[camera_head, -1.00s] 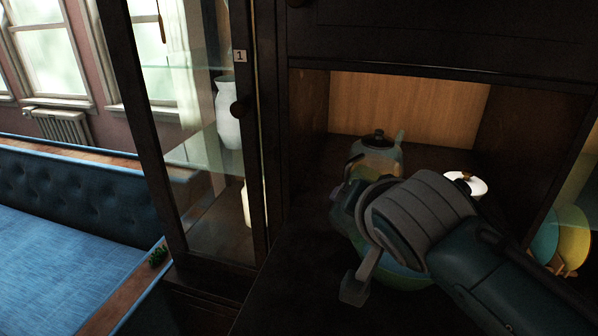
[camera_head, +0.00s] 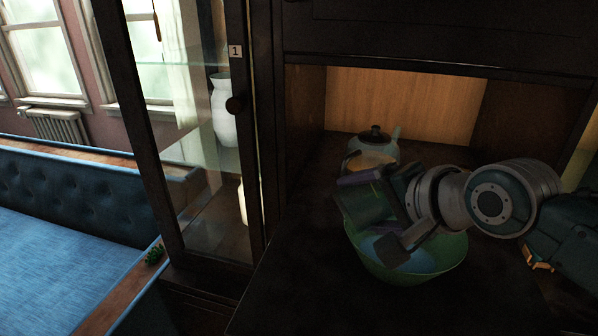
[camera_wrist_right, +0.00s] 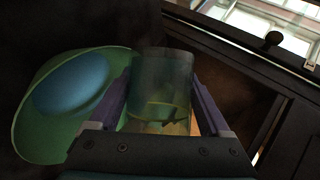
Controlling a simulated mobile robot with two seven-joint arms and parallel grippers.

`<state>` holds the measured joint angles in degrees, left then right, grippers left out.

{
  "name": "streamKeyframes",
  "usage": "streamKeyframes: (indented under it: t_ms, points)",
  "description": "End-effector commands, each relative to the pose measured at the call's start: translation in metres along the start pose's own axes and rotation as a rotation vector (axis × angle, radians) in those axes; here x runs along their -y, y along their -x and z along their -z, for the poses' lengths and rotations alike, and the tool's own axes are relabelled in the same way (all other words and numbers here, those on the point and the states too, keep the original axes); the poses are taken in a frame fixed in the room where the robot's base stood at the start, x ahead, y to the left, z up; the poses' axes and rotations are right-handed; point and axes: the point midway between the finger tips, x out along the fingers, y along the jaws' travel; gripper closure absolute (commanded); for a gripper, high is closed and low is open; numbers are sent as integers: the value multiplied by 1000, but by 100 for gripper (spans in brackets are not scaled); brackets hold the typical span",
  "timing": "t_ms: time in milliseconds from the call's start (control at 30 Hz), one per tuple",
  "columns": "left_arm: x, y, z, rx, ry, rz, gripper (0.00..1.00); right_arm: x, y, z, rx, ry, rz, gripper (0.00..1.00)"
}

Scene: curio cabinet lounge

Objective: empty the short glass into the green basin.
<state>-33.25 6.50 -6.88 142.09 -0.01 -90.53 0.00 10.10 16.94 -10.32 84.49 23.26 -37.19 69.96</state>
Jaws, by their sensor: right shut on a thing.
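The green basin (camera_head: 447,262) is an open bowl on the dark cabinet shelf, with a blue patch inside. It also shows at the left of the right wrist view (camera_wrist_right: 40,135). My right gripper (camera_head: 376,207) is over the basin's left and back part, turned on its side. It is shut on the short glass, a clear greenish tumbler that lies between the two fingers in the right wrist view (camera_wrist_right: 163,80). The glass looks strongly tilted in the head view (camera_head: 367,202). I cannot tell whether anything remains inside it. My left gripper is not in view.
A teapot (camera_head: 376,152) with a dark lid stands just behind the basin. The cabinet's glass door (camera_head: 205,165) is at the left, with a white vase (camera_head: 225,110) behind it. A blue bench (camera_head: 70,225) is farther left. The shelf front is clear.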

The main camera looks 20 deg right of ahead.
Motion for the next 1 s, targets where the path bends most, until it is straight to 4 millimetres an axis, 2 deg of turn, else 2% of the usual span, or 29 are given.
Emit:
streamKeyframes:
  t_ms: [400, 1000]
  points:
    - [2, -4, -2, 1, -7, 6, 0, 1, 1, 1, 42, -69, 37, 92]
    - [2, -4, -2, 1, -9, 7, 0, 1, 1, 0, 43, -69, 37, 92]
